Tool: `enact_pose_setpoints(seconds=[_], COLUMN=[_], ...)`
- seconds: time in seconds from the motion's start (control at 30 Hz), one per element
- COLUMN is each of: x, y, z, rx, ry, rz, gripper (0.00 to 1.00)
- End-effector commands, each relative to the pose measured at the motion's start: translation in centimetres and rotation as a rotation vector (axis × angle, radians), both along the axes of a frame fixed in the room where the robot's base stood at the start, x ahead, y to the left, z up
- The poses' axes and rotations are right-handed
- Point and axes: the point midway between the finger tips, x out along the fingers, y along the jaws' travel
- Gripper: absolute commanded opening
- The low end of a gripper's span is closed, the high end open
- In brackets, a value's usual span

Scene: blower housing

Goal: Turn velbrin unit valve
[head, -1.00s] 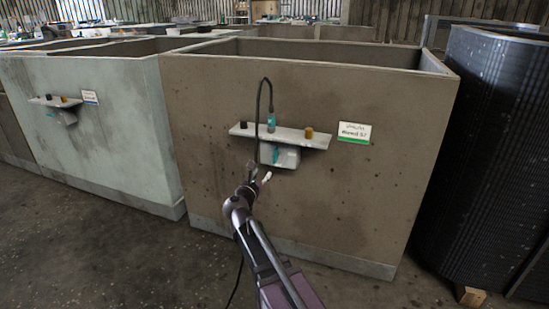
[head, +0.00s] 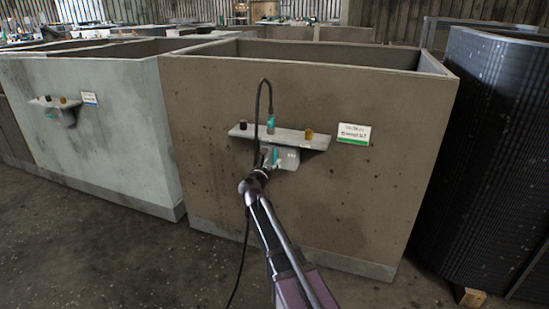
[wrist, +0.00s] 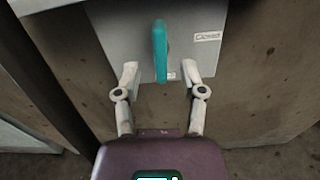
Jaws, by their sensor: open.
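The valve is a teal handle (wrist: 160,52) on the front of a grey box (wrist: 202,28) fixed to the brown tank. In the wrist view the handle stands about upright, and a small label reading "Closed" (wrist: 207,36) sits to its right. My gripper (wrist: 160,72) is open, with one fingertip to the left and one to the right of the handle's lower end. No contact with the handle shows. In the head view the teal handle (head: 276,155) is partly hidden by my gripper (head: 270,160), which is just in front of the box.
A shelf (head: 300,137) above the box holds a dark knob, an amber knob (head: 308,134) and a teal connector (head: 271,121) with a black hose. A white and green label (head: 354,133) is to the right. A pale tank (head: 100,130) stands left, a black ribbed unit (head: 490,150) right.

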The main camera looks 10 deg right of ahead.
Motion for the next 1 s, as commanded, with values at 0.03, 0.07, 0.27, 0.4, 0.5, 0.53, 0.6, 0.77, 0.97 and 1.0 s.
enact_pose_setpoints(seconds=[0.03, 0.07, 0.27, 0.4, 0.5, 0.53, 0.6, 0.77, 0.97, 1.0], x=[0.9, 1.2, 2.8, 3.2, 3.3, 3.3, 3.3, 3.3, 3.3, 3.3], y=[-0.3, -0.5, -1.5, -1.8, -1.8, -1.8, -1.8, -1.8, -1.8, -1.8], z=[0.0, 0.0, 0.0, 0.0, 0.0, 0.0, 0.0, 0.0, 0.0, 0.0], rx=[0.000, 0.000, 0.000, 0.000, 0.000, 0.000, 0.000, 0.000, 0.000, 0.000], ry=[0.000, 0.000, 0.000, 0.000, 0.000, 0.000, 0.000, 0.000, 0.000, 0.000], rz=[0.000, 0.000, -0.001, 0.001, 0.001, 0.001, 0.001, 0.001, 0.000, 0.000], gripper=[0.53, 0.53, 0.53, 0.53, 0.53, 0.53, 0.53, 0.44, 0.00, 0.00])
